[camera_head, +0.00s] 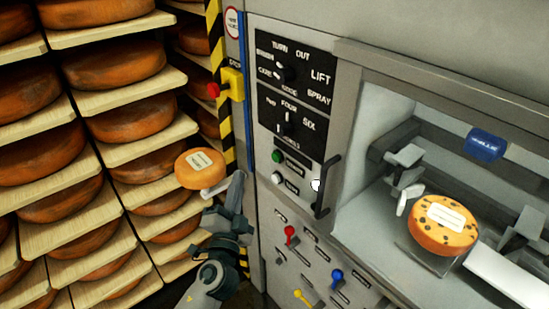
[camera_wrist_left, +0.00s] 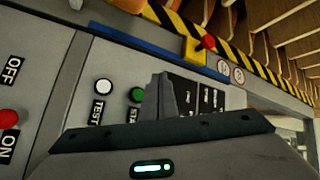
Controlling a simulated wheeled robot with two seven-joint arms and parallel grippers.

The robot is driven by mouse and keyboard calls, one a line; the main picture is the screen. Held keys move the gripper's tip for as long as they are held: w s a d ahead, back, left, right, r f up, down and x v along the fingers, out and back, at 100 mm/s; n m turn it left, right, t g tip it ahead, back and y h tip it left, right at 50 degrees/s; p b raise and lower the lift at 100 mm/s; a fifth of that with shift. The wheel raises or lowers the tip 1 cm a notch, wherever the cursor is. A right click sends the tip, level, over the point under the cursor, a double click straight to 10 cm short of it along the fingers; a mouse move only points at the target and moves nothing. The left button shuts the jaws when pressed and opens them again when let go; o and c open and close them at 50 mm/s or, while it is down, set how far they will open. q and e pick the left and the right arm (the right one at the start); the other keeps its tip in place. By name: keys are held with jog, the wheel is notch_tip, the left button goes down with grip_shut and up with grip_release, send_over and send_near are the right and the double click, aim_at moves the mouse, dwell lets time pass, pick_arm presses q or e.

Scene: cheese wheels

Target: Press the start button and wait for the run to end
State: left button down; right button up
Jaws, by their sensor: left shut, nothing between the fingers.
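The green button (camera_head: 277,156) sits on the grey machine panel, above a white button (camera_head: 277,178). In the left wrist view the white button (camera_wrist_left: 103,86) has a TEST label, and the green button (camera_wrist_left: 136,94) has a label starting "STA", partly hidden by my fingers. My left gripper (camera_head: 237,180) is shut and empty, left of and a little below the green button in the head view. Its fingers (camera_wrist_left: 166,97) appear just beside the green button in the wrist view; I cannot tell whether they touch it. My right gripper is not in view.
A red stop button (camera_head: 213,90) on a yellow box is up left. Dials (camera_head: 289,74), a black handle (camera_head: 327,187) and coloured levers (camera_head: 291,232) surround the buttons. A speckled cheese (camera_head: 442,224) lies in the machine bay. Cheese shelves (camera_head: 120,113) stand left.

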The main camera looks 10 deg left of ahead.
aim_at(276, 157)
pick_arm(q)
jog(key=w+d, duration=0.5)
jog(key=w, duration=0.1)
jog(key=shift+w+d+b, duration=0.15)
jog(key=shift+w+b, duration=0.25)
dwell(1.4)
jog(key=shift+w+d, duration=0.1)
dwell(0.7)
jog(key=shift+w+d, duration=0.15)
jog(key=shift+w, duration=0.05)
